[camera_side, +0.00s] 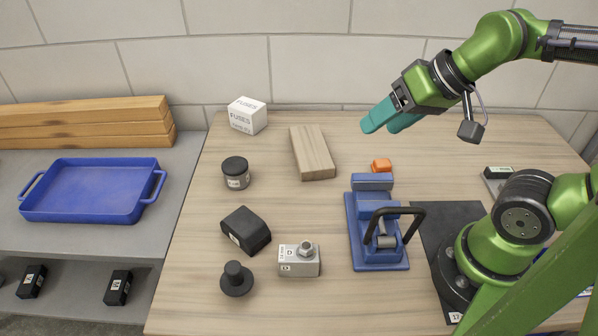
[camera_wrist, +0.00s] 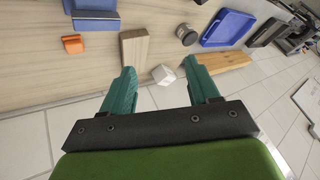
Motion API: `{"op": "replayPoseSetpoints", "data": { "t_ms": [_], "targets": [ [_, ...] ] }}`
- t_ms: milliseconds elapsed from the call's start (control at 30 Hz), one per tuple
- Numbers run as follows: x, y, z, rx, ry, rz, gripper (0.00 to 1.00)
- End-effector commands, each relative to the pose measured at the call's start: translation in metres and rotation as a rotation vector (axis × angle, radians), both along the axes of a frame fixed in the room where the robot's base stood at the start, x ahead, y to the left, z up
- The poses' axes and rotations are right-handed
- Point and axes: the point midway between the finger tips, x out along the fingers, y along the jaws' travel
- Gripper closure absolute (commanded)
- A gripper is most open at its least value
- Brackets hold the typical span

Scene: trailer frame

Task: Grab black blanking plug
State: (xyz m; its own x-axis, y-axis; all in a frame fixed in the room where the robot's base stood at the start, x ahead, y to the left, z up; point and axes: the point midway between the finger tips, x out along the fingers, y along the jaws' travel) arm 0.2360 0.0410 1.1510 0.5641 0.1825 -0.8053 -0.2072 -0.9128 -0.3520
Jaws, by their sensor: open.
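The black blanking plug (camera_side: 237,280) appears to be the round flanged piece with a short knob, standing on the wooden table near its front left in the side view. It is not visible in the wrist view. My gripper (camera_side: 382,124) is high above the back of the table, far to the right of and behind the plug. Its teal fingers are apart with nothing between them in the wrist view (camera_wrist: 160,70).
Near the plug stand a black block (camera_side: 246,231) and a grey metal block with a bolt (camera_side: 299,261). A black jar (camera_side: 236,173), wooden block (camera_side: 312,153), FUSES box (camera_side: 247,116) and blue clamp fixture (camera_side: 377,233) share the table. A blue tray (camera_side: 95,190) is left.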

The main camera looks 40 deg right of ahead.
Motion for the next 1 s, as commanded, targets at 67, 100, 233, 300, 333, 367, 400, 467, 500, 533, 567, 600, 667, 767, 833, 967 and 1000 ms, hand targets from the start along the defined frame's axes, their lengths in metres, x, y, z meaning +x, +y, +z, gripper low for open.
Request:
{"op": "replayPoseSetpoints", "data": {
  "t_ms": [67,100,233,300,333,367,400,467,500,533,567,600,667,767,833,967,1000],
  "targets": [
    [0.004,0.018,-0.009,-0.010,0.051,0.073,0.40],
    [0.009,0.029,-0.010,-0.024,0.073,0.119,0.40],
    [0.028,0.078,-0.013,-0.085,0.170,0.282,0.40],
    [0.036,0.109,-0.015,-0.118,0.225,0.352,0.40],
    [0.039,0.124,-0.016,-0.135,0.246,0.380,0.40],
    [0.041,0.138,-0.018,-0.151,0.269,0.404,0.40],
    [0.044,0.157,-0.021,-0.173,0.297,0.431,0.40],
    [0.045,0.187,-0.026,-0.209,0.337,0.468,0.40],
    [0.045,0.207,-0.030,-0.233,0.361,0.484,0.40],
    [0.045,0.222,-0.032,-0.249,0.376,0.493,0.40],
    [0.044,0.236,-0.035,-0.265,0.391,0.498,0.40],
    [0.043,0.253,-0.039,-0.285,0.407,0.498,0.40],
    [0.041,0.274,-0.042,-0.309,0.426,0.485,0.40],
    [0.044,0.297,-0.041,-0.328,0.438,0.428,0.40],
    [0.051,0.300,-0.032,-0.319,0.435,0.367,0.40],
    [0.051,0.295,-0.032,-0.312,0.450,0.292,0.40],
    [0.052,0.294,-0.037,-0.312,0.452,0.288,0.40]
  ]
}}
